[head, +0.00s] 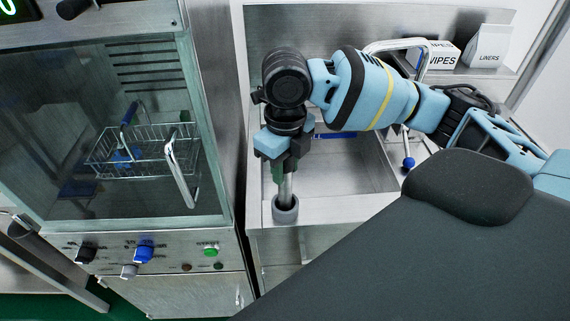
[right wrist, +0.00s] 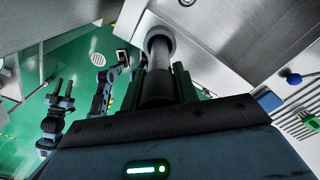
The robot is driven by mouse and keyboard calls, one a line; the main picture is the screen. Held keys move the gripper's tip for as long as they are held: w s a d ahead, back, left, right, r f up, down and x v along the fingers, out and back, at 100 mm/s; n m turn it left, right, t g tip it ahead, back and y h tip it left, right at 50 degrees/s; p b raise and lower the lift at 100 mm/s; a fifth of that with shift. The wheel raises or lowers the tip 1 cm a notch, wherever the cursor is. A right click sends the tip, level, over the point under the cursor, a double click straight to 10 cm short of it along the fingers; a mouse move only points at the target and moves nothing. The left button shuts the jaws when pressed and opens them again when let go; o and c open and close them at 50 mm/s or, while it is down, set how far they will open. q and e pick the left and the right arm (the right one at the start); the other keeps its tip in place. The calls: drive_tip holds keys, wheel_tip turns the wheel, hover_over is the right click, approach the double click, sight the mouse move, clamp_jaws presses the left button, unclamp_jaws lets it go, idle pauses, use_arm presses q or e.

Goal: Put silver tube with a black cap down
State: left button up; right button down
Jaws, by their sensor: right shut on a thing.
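The silver tube (head: 287,187) hangs upright below my right gripper (head: 281,172). My right gripper is shut on it, with dark green fingers on either side. A thick grey collar (head: 285,209) is around the tube's lower end, over the front left of the steel counter; I cannot tell whether it belongs to the tube or the counter. In the right wrist view the tube (right wrist: 179,84) runs out from between the fingers to the grey collar (right wrist: 157,40). A dark part (right wrist: 157,90) shows between the fingers; I cannot tell if it is the black cap.
The steel counter has a sunken basin (head: 352,178) behind the tube, with a faucet (head: 425,60) over it. A washer with a glass door (head: 60,180) and a wire basket (head: 145,152) inside stands at left. Wipes (head: 441,57) and liners (head: 488,47) boxes sit on the back shelf.

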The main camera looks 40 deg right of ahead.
drive_tip(key=shift+f, duration=0.15)
drive_tip(key=c, duration=1.1)
unclamp_jaws()
drive_tip(key=shift+o, duration=0.2)
wheel_tip(320, 180, up, 12)
drive_tip(key=shift+r+p, duration=0.1)
drive_tip(key=shift+p, duration=0.6)
drive_tip(key=shift+r, duration=0.1)
use_arm(q)
drive_tip(key=shift+w+a+r, duration=0.1)
drive_tip(key=shift+w+r, duration=0.7)
drive_tip(key=shift+r, duration=0.25)
